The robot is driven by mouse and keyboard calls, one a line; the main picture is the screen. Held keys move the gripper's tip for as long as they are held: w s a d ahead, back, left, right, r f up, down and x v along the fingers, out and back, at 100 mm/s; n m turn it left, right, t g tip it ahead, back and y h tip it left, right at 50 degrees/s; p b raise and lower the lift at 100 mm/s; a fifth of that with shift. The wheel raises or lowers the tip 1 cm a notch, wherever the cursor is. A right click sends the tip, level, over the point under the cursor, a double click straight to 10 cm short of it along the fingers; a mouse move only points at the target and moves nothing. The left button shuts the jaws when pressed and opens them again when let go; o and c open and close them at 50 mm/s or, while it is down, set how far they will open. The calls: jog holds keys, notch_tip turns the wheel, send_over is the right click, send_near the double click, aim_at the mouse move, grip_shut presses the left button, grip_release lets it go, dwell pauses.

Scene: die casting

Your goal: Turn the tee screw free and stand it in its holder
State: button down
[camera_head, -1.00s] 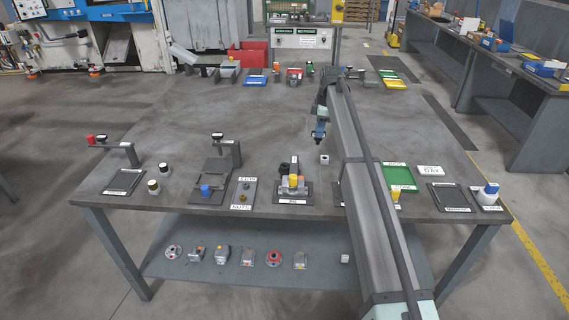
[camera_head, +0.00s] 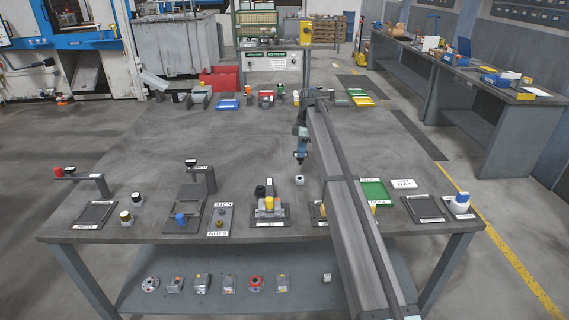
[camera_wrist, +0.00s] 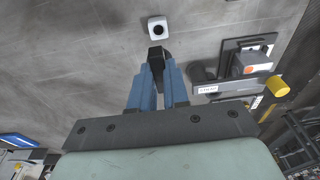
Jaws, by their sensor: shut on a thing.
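My gripper (camera_head: 301,160) hangs over the middle of the table, just behind a small white block with a dark round hole in its top (camera_head: 300,181). In the wrist view, the fingers of my gripper (camera_wrist: 157,68) are closed on a small dark piece, probably the tee screw (camera_wrist: 156,54); its shape is mostly hidden. The block, which looks like the holder (camera_wrist: 157,27), shows just beyond the fingertips, apart from the dark piece. The hole looks empty. A fixture with a yellow knob (camera_head: 268,206) stands near the front edge; it is at the right in the wrist view (camera_wrist: 245,65).
A stand with a blue part (camera_head: 181,219), a nuts plate (camera_head: 219,219) and a black tray (camera_head: 95,215) lie to the left. The table behind my gripper is largely clear.

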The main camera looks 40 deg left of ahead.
aim_at(301, 161)
jog(key=shift+f, duration=2.75)
jog(key=shift+f, duration=1.65)
jog(key=c, duration=1)
grip_release()
jog(key=shift+c, duration=0.2)
jog(key=r, duration=0.9)
jog(key=w+d+r, duration=0.1)
jog(key=r, duration=0.3)
jog(key=shift+w+d+r, duration=0.1)
jog(key=shift+r, duration=0.25)
